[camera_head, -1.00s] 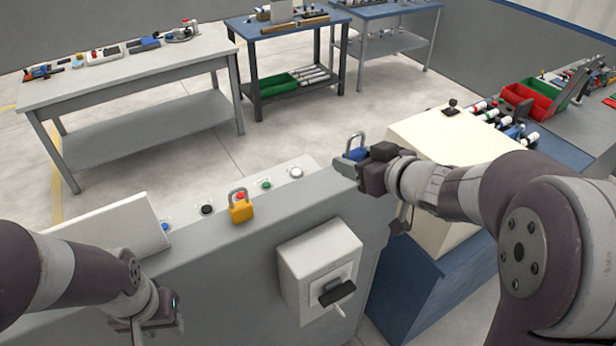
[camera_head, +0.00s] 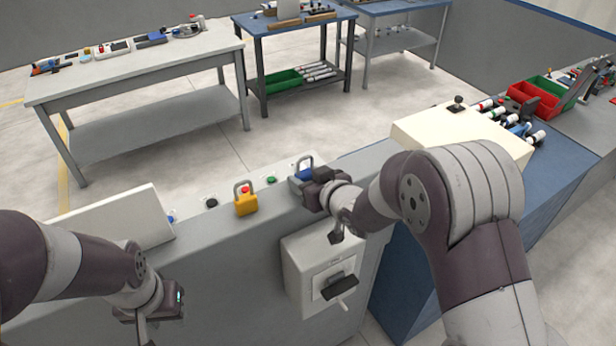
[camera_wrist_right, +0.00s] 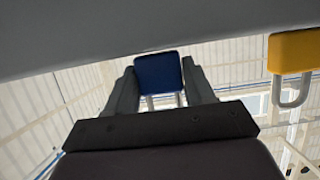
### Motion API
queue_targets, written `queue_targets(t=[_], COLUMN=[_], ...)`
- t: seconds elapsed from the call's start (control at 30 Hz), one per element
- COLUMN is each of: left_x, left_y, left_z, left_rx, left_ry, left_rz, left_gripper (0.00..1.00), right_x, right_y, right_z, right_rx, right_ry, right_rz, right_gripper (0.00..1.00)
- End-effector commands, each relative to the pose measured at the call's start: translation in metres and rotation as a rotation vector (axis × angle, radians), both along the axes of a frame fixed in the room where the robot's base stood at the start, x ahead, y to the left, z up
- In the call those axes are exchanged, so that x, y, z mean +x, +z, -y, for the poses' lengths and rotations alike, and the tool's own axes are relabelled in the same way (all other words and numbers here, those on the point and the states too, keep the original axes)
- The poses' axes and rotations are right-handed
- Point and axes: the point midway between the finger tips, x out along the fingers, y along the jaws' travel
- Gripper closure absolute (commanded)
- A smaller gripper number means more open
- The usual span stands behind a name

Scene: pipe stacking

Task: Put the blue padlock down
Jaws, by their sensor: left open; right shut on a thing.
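The blue padlock (camera_head: 304,173) with its grey shackle is in my right gripper (camera_head: 308,184), which is shut on it at the top edge of the grey console. In the right wrist view the blue padlock body (camera_wrist_right: 159,72) sits between the two fingers, with its shackle partly hidden behind the gripper. Whether the padlock touches the console I cannot tell. A yellow padlock (camera_head: 246,204) hangs or stands at a red button left of it, apart from my gripper. My left gripper (camera_head: 150,332) is open and empty at the lower left, its fingertips partly cut off.
The grey console (camera_head: 225,250) carries several buttons, including a green one (camera_head: 271,180) and a black one (camera_head: 211,202). A box with a black handle (camera_head: 340,287) projects from its front. A white panel (camera_head: 115,222) stands on the left, and a cream box (camera_head: 455,137) is at the right.

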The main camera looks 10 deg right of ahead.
Motion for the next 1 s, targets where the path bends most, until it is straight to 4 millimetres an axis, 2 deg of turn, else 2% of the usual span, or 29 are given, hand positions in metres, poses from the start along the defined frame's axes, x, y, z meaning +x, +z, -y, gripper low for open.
queue_targets(t=[0.13, 0.17, 0.2, 0.23, 0.53, 0.63, 0.83, 1.0], left_x=[0.000, 0.000, 0.000, 0.000, 0.000, 0.000, 0.000, 0.000], left_y=[-0.004, -0.002, -0.002, -0.002, 0.001, -0.004, -0.015, -0.014], left_z=[0.000, 0.000, 0.000, 0.000, 0.000, 0.000, 0.000, 0.000], left_rx=[0.000, 0.000, 0.000, 0.000, 0.000, 0.000, 0.000, 0.000], left_ry=[0.000, 0.000, 0.000, 0.000, 0.000, 0.000, 0.000, 0.000], left_rz=[0.000, 0.000, 0.000, 0.000, 0.000, 0.000, 0.000, 0.000], left_gripper=[0.57, 0.57, 0.57, 0.57, 0.57, 0.57, 0.57, 0.57], right_x=[0.000, 0.000, 0.000, 0.000, 0.000, -0.008, -0.050, -0.085], right_y=[-0.004, -0.002, -0.002, -0.002, 0.002, 0.003, 0.021, 0.038], right_z=[0.000, 0.000, 0.000, 0.000, 0.000, 0.004, 0.019, 0.032], right_rx=[0.000, 0.000, 0.000, 0.000, 0.000, 0.000, -0.001, -0.001], right_ry=[0.000, 0.000, 0.000, 0.000, 0.000, -0.001, -0.003, -0.004], right_rz=[0.000, 0.000, 0.000, 0.000, 0.000, 0.001, 0.004, -0.001], right_gripper=[0.80, 0.37, 0.24, 0.22, 0.22, 0.22, 0.22, 0.22])
